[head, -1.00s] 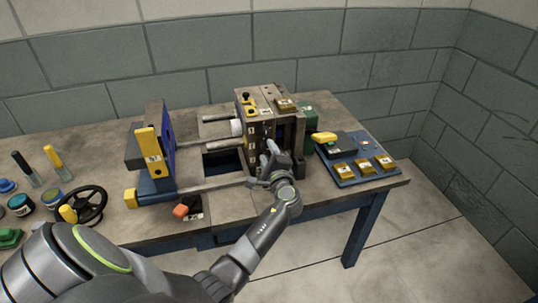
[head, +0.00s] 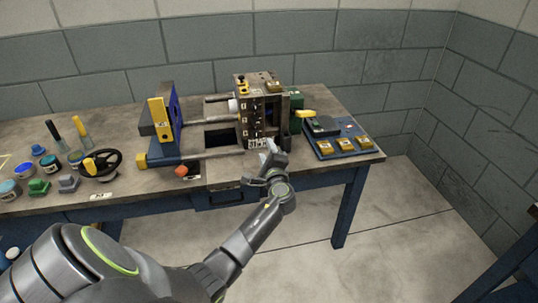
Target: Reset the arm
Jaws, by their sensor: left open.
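My left arm comes in from the lower left. Its gripper (head: 262,168) is open and empty, at the front edge of the workbench (head: 225,172), just in front of the metal mould block (head: 262,115). It seems apart from the block, though the gap is hard to judge. The gripper's tips point up and away toward the block. My right gripper is not in view.
A press with rods and a yellow-fronted plate (head: 160,118) stands left of the block. A blue tray (head: 345,140) with brass blocks lies right. Floor in front is clear.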

